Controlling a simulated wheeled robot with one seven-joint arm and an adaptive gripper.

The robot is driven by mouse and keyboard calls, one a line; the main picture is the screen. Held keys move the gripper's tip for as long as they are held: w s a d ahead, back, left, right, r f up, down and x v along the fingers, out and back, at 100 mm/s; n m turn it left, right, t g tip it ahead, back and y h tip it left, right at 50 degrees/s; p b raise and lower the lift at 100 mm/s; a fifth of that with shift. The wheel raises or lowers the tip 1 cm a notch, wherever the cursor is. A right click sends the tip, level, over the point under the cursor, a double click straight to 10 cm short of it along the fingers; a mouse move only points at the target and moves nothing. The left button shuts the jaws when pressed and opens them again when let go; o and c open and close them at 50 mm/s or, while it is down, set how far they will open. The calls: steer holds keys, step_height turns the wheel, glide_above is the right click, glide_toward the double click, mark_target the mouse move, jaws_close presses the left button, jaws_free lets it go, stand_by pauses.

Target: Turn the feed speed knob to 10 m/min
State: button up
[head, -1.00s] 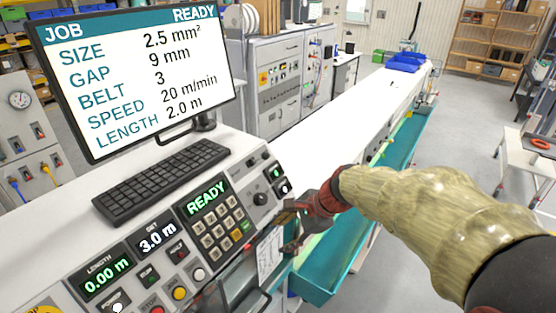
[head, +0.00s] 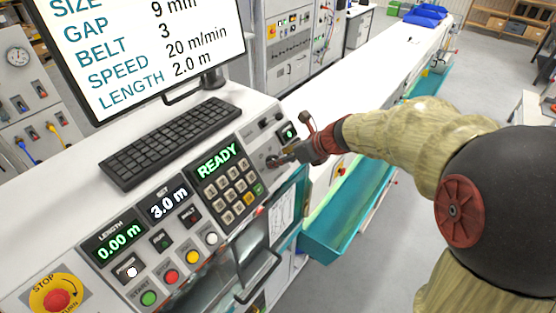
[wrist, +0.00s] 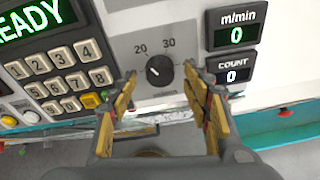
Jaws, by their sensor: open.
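The black feed speed knob (wrist: 159,70) sits on a grey plate in the wrist view, with 20 at its upper left and 30 at its upper right. Its small white mark is on its left part; the exact setting is hard to read. No 10 label shows. My gripper (wrist: 160,79) is open, with one finger on each side of the knob and a gap to it. In the head view, my gripper (head: 276,154) is over the panel's right part and hides the knob. The m/min display (wrist: 236,35) reads 0.
The count display (wrist: 232,75) reads 0. A keypad (head: 232,190) lies left of my gripper. The monitor (head: 145,50) shows SPEED 20 m/min. A keyboard (head: 178,140) and a red stop button (head: 56,300) are also on the console. A teal trough (head: 350,215) runs to the right.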

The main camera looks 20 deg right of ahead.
steer(key=shift+x, duration=1.15)
steer(key=shift+c, duration=1.2)
steer(key=c, duration=0.9)
